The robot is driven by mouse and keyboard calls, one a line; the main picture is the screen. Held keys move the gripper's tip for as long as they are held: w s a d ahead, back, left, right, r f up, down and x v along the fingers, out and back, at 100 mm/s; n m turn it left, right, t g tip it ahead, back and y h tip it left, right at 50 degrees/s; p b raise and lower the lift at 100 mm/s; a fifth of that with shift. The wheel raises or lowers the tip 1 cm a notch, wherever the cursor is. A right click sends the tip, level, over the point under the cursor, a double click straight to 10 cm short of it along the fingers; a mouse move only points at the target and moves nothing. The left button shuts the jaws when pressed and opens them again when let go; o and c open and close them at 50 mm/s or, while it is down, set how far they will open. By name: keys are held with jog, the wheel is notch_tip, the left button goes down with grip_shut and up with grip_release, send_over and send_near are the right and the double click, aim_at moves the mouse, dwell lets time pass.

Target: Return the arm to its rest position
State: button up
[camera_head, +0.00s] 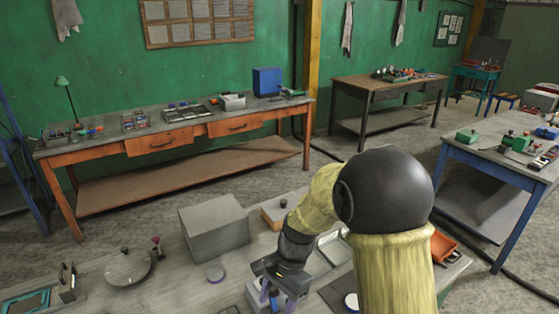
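My arm rises at the lower middle right, with pale yellow-green sleeves and a large black rounded joint, and bends down to the left. My gripper (276,297) is low in the view over the near workbench (180,290), pointing down. Its dark body and purplish fingers show beside a small grey block (255,297). The fingertips are small and partly cut off by the frame, so I cannot tell whether they are open, shut or touching the block.
On the near bench stand a large grey box (215,228), a round metal plate (128,267), a wooden block (274,212) and an orange tray (443,246). An orange-drawered bench (150,146) stands along the green wall. A blue-legged table (490,150) is at the right.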

jog(key=s+d+r+n+t+h, duration=0.1)
jog(key=s+d+r+n+t, duration=0.1)
jog(key=d, duration=0.6)
jog(key=s+d+r+n+t+h, duration=0.1)
jog(key=s+d+n+t+h, duration=0.1)
jog(key=d+n, duration=0.4)
jog(key=s+d+t, duration=0.1)
jog(key=s+d, duration=0.1)
jog(key=shift+s+d+r+n+t, duration=0.25)
jog(key=shift+s+r+n+t, duration=0.05)
jog(key=shift+s+r, duration=0.1)
jog(key=c, duration=0.4)
jog(key=shift+a, duration=0.1)
jog(key=shift+c, duration=0.2)
